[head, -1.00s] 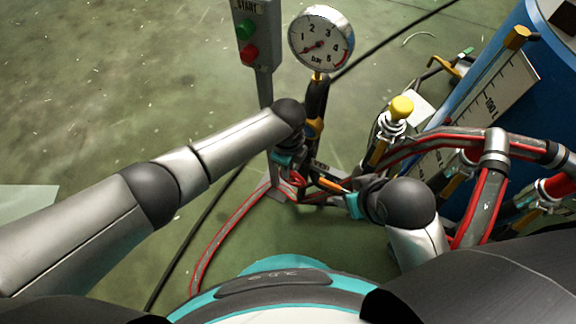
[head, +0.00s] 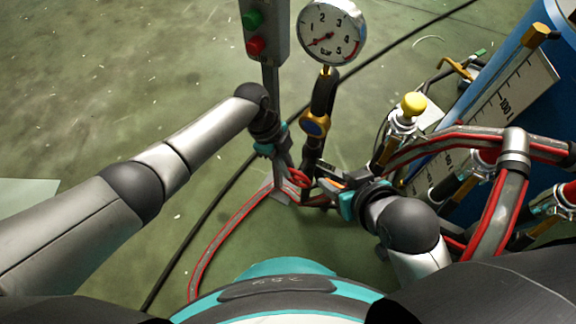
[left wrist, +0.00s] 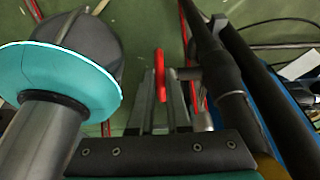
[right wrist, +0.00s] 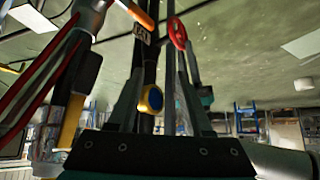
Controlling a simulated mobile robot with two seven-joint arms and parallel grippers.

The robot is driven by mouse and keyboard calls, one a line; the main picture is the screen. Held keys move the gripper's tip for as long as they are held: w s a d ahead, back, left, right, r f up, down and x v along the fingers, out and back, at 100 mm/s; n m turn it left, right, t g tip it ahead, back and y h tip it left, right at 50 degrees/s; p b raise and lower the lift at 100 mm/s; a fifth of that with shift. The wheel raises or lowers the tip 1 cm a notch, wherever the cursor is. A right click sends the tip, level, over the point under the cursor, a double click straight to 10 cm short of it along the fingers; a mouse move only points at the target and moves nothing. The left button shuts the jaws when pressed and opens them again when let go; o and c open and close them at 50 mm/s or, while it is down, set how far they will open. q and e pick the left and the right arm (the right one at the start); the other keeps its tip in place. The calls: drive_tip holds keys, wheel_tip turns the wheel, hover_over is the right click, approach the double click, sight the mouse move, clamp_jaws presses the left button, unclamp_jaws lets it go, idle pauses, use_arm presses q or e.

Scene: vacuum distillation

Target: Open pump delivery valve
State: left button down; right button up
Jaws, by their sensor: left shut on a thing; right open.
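The red valve handwheel (head: 299,179) is low on the pipework below the pressure gauge. In the left wrist view the handwheel (left wrist: 160,74) appears nearly edge-on between the fingers. My left gripper (head: 287,172) is shut on it; in the head view the fingers partly hide the contact. My right gripper (head: 322,188) is open beside the pipework, to the right of the handwheel. In the right wrist view the handwheel (right wrist: 178,34) shows beyond the fingertips, with an orange handle (right wrist: 136,13) at upper left. Which valve the orange handle belongs to is unclear.
The pressure gauge (head: 332,31) tops a dark pipe with a yellow-ringed blue fitting (head: 315,124). A start-button box (head: 264,32) stands left of it. Red-striped hoses (head: 462,140), a yellow-knobbed valve (head: 412,104) and a blue tank (head: 538,88) crowd the right.

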use_arm(q)
drive_tip(key=b, duration=0.1)
drive_tip(key=h+b, duration=0.1)
drive_tip(key=shift+w+a+f+g+b, duration=0.2)
drive_tip(key=shift+a+f+g+b, duration=0.1)
drive_tip(key=shift+f+g, duration=0.1)
drive_tip(key=shift+h+b, duration=0.5)
drive_tip(key=shift+b, duration=0.05)
drive_tip(key=shift+w+a+g+b, duration=0.1)
drive_tip(key=shift+g+b, duration=0.3)
use_arm(e)
drive_tip(key=w+a+r+t+y, duration=0.1)
drive_tip(key=a+r+t+y, duration=0.2)
drive_tip(key=a+t, duration=0.4)
drive_tip(key=shift+w+a+r+m+t+y, duration=0.2)
drive_tip(key=shift+m+t+y, duration=0.2)
drive_tip(key=shift+t+y, duration=0.25)
use_arm(q)
drive_tip(key=shift+h, duration=0.3)
drive_tip(key=c, duration=0.9)
unclamp_jaws()
